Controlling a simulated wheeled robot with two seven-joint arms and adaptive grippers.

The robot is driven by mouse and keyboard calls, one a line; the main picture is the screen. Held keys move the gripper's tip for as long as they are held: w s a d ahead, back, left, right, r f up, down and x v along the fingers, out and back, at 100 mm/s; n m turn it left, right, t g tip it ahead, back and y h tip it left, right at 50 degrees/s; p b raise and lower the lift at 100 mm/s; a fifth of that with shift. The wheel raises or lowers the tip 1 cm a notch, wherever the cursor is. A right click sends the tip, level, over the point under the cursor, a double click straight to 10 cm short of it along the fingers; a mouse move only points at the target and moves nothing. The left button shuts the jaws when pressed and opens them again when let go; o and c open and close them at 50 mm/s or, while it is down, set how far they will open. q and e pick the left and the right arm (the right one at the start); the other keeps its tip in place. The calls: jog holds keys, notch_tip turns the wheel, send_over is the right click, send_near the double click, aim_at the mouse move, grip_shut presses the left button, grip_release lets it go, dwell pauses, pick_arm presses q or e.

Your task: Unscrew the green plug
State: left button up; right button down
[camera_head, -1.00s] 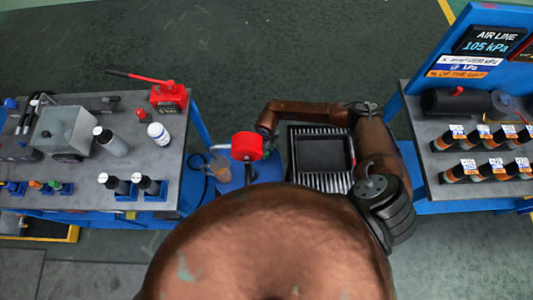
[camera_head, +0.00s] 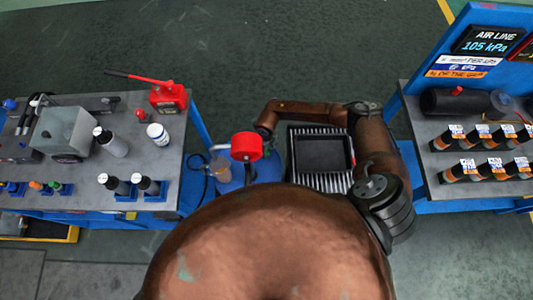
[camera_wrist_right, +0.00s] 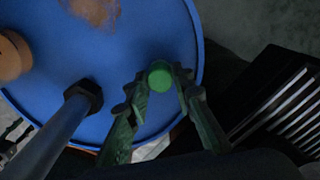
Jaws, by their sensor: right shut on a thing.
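The green plug (camera_wrist_right: 159,76) is a round green knob over the blue drum lid (camera_wrist_right: 150,35) in the right wrist view. My right gripper (camera_wrist_right: 160,85) has a finger on each side of the plug and is shut on it. How far the plug is threaded in cannot be told. In the head view the drum (camera_head: 238,184) stands between the benches, below a red pump head (camera_head: 246,146). There my right arm reaches over from the right, and the plug and fingertips cannot be made out. My left gripper is out of view.
A grey pipe with a black hex nut (camera_wrist_right: 86,95) rises from the lid beside the plug. A black tray on a slatted stand (camera_head: 345,176) is right of the drum. Benches stand at left (camera_head: 85,158) and right (camera_head: 420,150), holding bottles and a red can (camera_head: 168,98).

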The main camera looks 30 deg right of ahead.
jog(key=n+b, duration=0.1)
jog(key=n, duration=0.2)
jog(key=shift+f+n+b, duration=0.1)
jog(key=shift+n+b, duration=0.25)
jog(key=shift+n, duration=0.55)
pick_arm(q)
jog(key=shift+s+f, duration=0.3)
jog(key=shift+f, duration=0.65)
pick_arm(e)
jog(key=n+b, duration=0.2)
jog(key=n, duration=0.1)
jog(key=shift+n, duration=0.3)
jog(key=shift+d+n, duration=0.1)
jog(key=shift+n, duration=0.4)
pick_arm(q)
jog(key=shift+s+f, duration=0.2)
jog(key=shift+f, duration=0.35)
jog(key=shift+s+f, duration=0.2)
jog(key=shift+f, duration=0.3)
pick_arm(e)
jog(key=shift+n, duration=0.5)
jog(key=shift+r, duration=0.2)
